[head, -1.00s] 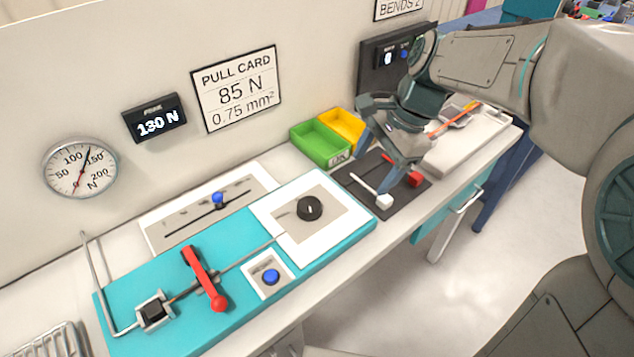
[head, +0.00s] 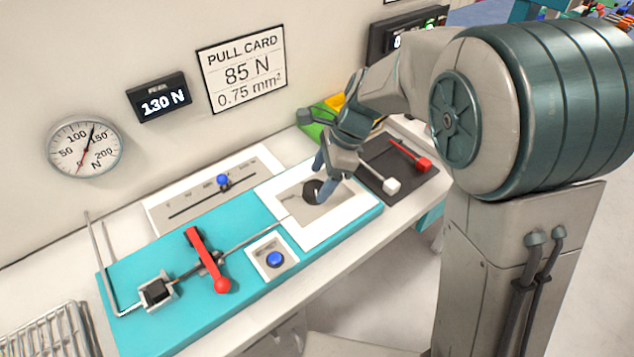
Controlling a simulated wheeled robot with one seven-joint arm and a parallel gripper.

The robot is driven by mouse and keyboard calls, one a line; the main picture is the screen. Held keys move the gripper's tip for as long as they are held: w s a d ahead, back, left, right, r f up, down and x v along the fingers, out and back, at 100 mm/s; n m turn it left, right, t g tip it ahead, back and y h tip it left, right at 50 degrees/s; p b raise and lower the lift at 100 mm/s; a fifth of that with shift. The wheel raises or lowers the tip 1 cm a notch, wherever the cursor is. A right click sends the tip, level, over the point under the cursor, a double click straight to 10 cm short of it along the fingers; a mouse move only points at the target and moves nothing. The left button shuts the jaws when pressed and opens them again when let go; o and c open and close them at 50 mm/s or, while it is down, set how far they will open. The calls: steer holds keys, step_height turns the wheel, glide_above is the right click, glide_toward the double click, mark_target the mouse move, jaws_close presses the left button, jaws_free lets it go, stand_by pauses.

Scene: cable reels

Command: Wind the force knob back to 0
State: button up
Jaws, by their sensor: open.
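The black round force knob (head: 311,190) sits on a grey square in a white panel on the teal pull tester (head: 225,240). My gripper (head: 322,187) is open at the knob, its fingers pointing down and one on each side of it. I cannot tell whether the fingers touch it. The fingers hide part of the knob, and its pointer setting is too small to read. The round dial gauge (head: 86,149) on the wall shows a black needle between 100 and 150 and a red needle near the bottom. The peak display (head: 159,97) reads 130 N.
A red lever (head: 207,260), a blue button (head: 274,259) and a blue-knobbed slider (head: 222,180) are left of my gripper. A dark mat with white-ended and red tools (head: 424,164) lies right. Green and yellow bins stand behind. A wire rack is at bottom left.

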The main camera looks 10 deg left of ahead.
mark_target(315, 191)
steer(key=shift+x, duration=1.25)
steer(key=c, duration=1)
